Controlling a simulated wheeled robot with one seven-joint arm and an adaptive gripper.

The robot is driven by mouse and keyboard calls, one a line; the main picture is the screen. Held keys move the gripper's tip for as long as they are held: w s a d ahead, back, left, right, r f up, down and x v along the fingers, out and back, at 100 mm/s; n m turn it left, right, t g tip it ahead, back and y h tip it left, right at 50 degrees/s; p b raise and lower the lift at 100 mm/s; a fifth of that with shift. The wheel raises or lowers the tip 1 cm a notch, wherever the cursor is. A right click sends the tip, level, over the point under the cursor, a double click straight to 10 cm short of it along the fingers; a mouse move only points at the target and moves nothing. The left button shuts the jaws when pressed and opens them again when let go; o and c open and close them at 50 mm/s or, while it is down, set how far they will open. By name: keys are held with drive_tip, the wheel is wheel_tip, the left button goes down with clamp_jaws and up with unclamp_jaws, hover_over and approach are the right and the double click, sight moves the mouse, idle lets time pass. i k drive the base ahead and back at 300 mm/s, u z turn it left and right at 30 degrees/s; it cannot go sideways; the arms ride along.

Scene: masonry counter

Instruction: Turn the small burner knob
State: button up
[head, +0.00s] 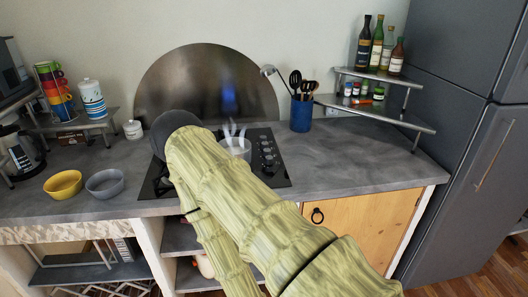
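A black cooktop (282,182) is set in the grey counter, largely covered by my bamboo-textured arm. A column of several dark knobs (267,150) runs along its right side. I cannot tell which one is the small burner knob, nor how any is turned. A small light-grey pot (238,148) stands on the cooktop left of the knobs, with pale wisps or prongs above it. A dark round shape (175,124) shows by the far end of my arm; I cannot tell what it is.
A blue utensil holder (301,115) stands right of the cooktop, near a metal corner shelf (375,111) with bottles. Yellow (63,184) and grey (105,183) bowls sit at left. A grey fridge (465,150) bounds the right.

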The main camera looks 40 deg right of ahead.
sight(269, 160)
drive_tip(key=z, duration=0.45)
drive_tip(key=i, duration=0.75)
drive_tip(key=z, duration=0.65)
